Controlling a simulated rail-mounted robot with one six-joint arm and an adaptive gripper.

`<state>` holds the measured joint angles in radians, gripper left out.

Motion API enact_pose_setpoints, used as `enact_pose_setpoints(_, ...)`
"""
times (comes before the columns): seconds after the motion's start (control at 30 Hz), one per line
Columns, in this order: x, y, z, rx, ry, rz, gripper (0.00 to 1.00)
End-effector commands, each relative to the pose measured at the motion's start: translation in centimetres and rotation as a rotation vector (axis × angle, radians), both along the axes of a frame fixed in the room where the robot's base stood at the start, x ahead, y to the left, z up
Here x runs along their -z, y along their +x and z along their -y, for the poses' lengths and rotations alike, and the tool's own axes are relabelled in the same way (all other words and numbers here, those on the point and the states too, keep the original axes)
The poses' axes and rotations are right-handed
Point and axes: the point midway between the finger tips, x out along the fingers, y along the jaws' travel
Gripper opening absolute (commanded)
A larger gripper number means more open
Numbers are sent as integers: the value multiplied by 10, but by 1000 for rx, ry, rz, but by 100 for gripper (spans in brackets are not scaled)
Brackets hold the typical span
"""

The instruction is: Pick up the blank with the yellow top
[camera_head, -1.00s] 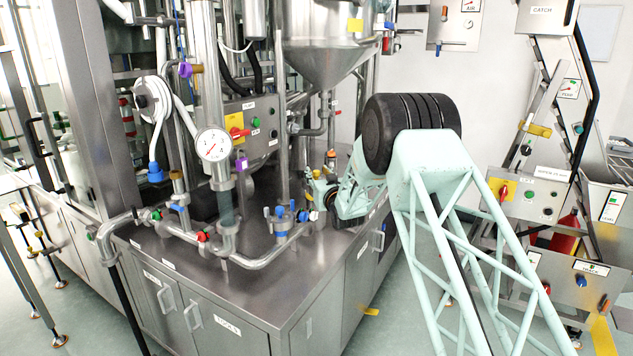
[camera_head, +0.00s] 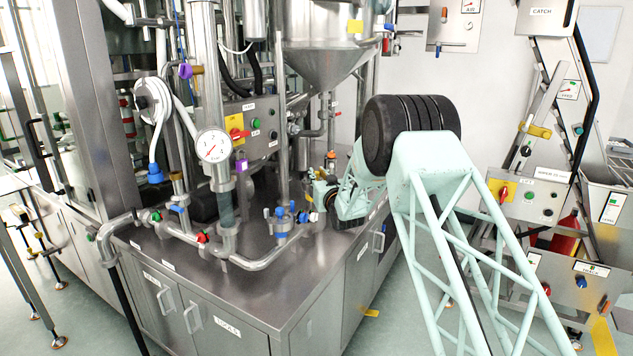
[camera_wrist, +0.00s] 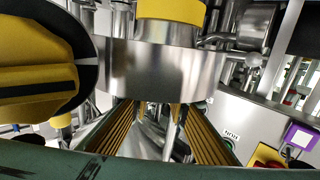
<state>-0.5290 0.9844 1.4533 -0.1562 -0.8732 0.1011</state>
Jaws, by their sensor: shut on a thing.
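The blank (camera_wrist: 150,72) is a wide, shiny steel cylinder with a yellow top (camera_wrist: 170,11). It fills the upper middle of the wrist view, and its upper end is cut off by the frame. My gripper's two fingers (camera_wrist: 156,112), with ribbed tan pads, reach up to its lower edge and are shut on it. In the head view my gripper (camera_head: 322,192) is small and partly hidden by my arm, above the back right of the steel cabinet top. I cannot make out the blank there.
Pipes with a dial gauge (camera_head: 213,145) and coloured valves stand left of my gripper on the steel cabinet (camera_head: 270,282). A steel hopper (camera_head: 325,40) hangs above. A black round part with yellow (camera_wrist: 40,75) is close on the left in the wrist view. The front cabinet top is clear.

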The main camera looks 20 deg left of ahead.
Motion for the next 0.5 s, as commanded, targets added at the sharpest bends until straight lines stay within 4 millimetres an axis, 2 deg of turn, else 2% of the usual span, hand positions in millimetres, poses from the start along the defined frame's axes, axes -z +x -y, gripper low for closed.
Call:
enact_pose_setpoints(0.27,-2,0,0,0,1,1,1)
enact_pose_setpoints(0.5,-13,0,0,0,1,2,1)
